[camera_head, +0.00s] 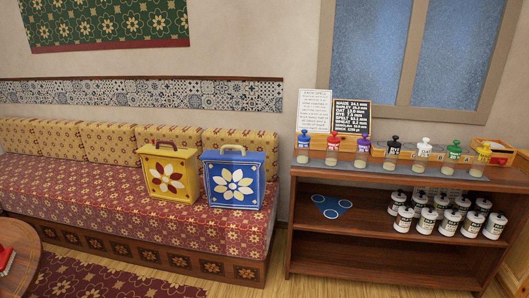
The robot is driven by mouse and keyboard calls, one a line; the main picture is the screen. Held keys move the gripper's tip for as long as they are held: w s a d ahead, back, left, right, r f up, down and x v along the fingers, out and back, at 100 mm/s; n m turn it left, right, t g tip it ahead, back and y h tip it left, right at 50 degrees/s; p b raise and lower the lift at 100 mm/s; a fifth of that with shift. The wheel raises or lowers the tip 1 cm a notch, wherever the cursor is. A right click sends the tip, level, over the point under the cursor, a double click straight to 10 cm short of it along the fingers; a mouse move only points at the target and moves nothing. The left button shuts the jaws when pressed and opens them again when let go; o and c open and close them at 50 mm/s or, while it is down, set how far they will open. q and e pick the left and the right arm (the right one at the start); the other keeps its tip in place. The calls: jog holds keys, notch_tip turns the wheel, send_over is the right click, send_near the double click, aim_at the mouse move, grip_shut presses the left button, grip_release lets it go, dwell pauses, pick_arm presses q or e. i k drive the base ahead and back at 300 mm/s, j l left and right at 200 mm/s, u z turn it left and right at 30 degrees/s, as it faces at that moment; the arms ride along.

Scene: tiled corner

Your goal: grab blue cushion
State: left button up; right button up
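The only large blue object on the bench is a blue, box-shaped piece (233,200) with a white flower on its front and a handle on top. It looks more like a case than a soft cushion. It stands upright on the red patterned bench seat (90,205), near the bench's right end. A similar yellow case (185,192) with a red and white flower stands just to its left. Neither of my grippers is in view.
Yellow patterned back cushions (105,147) line the wall. A wooden shelf unit (370,262) stands right of the bench, with several coloured-lid jars on top and white jars (428,218) below. A round table (18,262) is at lower left. Wooden floor (277,262) shows between bench and shelf.

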aim_at(233, 180)
jog(key=i, duration=1.5)
